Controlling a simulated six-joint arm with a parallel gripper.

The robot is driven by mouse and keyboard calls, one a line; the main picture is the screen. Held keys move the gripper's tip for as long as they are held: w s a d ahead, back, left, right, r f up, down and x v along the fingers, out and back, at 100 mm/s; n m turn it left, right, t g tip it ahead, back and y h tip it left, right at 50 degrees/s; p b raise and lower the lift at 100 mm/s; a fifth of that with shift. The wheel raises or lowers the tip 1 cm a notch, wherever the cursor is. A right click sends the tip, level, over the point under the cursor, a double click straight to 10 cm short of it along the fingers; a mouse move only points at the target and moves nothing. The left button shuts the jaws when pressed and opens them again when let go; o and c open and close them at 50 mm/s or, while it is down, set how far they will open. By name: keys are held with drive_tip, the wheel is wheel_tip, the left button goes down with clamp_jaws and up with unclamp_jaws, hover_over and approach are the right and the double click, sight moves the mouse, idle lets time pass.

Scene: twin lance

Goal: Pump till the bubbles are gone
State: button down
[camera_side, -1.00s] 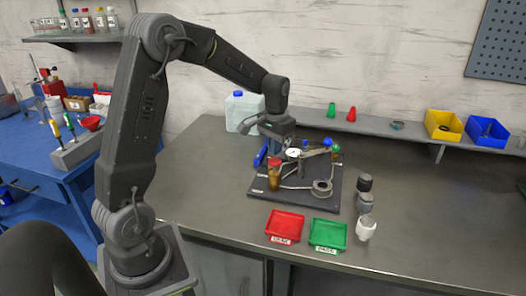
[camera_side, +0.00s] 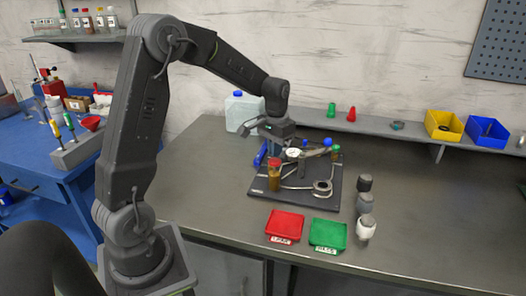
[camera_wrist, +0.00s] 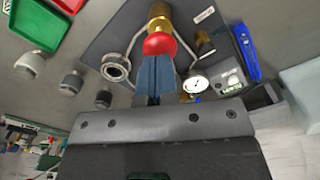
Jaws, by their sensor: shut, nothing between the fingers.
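A dark board (camera_side: 261,192) on the bench bears the pump rig. In the wrist view the red top (camera_wrist: 160,44) is just beyond my fingertips. A round white gauge (camera_side: 293,154) sits behind it and also shows in the wrist view (camera_wrist: 196,84). A lever with a blue knob (camera_side: 327,142) reaches right. My gripper (camera_wrist: 157,66) is shut and empty, pointing down above the board's rear left. I cannot tell whether it touches anything. Bubbles are too small to make out.
A translucent jug (camera_side: 243,112) stands behind. The bench's right side is clear.

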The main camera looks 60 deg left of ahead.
sight(275, 160)
drive_tip(key=shift+f, duration=2)
drive_tip(key=shift+r, duration=2.3)
drive_tip(key=shift+d+r, duration=0.1)
drive_tip(key=shift+r, duration=0.05)
drive_tip(key=s+d+r+m+t, duration=0.1)
drive_tip(key=s+d+r+t, duration=0.1)
drive_tip(key=s+d, duration=0.3)
drive_tip(key=s+d+r+m+t, duration=0.1)
drive_tip(key=s+d+r, duration=0.4)
drive_tip(key=s, duration=0.3)
drive_tip(key=s+d+r+m+t, duration=0.1)
drive_tip(key=s+d+r+t, duration=0.1)
drive_tip(key=s+d, duration=0.5)
drive_tip(key=shift+d+r+t, duration=0.2)
drive_tip(key=shift+r+t, duration=0.1)
drive_tip(key=shift+r, duration=0.5)
